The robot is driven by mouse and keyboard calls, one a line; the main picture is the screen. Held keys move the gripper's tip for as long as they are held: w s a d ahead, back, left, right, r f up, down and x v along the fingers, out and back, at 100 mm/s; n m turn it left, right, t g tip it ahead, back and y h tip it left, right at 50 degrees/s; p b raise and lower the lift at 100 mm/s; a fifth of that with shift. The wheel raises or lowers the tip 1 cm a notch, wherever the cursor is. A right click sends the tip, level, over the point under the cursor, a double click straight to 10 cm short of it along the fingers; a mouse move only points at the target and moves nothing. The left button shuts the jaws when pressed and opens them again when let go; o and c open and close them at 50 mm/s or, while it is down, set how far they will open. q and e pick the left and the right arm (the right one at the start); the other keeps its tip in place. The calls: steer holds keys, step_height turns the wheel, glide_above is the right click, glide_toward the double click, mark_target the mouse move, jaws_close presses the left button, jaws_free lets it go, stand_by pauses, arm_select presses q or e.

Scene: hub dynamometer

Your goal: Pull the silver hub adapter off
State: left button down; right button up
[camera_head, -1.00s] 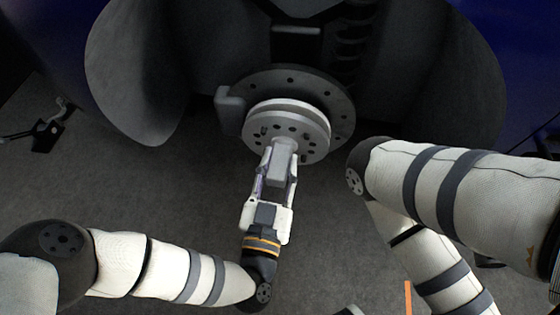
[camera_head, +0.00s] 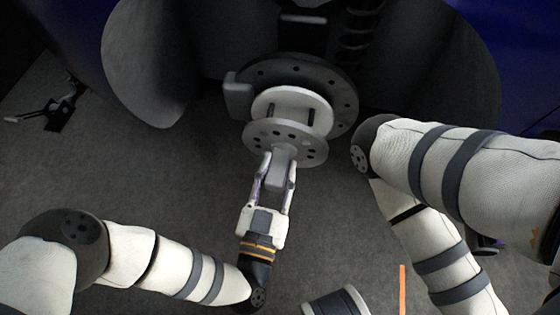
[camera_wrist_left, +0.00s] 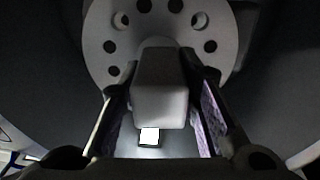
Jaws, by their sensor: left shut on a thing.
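The silver hub adapter (camera_head: 259,135) is a round plate with a ring of holes and a block-shaped grip at its front. My left gripper (camera_head: 275,180) is shut on that grip. The adapter stands in front of the lighter hub face (camera_head: 291,105), with a gap between them and dark studs visible in it. In the left wrist view, the adapter plate (camera_wrist_left: 110,47) fills the top middle, and its block grip lies between the two fingers. The tips of the studs are partly hidden by the plate.
The dark brake disc (camera_head: 338,92) and a grey caliper (camera_head: 238,97) sit behind the hub, inside the wheel arch. A round drum-like object (camera_head: 337,303) is at the bottom edge. An orange strip (camera_head: 402,290) lies on the floor.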

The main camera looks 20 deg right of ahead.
arm_select(q)
steer(key=shift+p+v, duration=0.35)
steer(key=shift+v, duration=0.65)
steer(key=shift+r, duration=0.1)
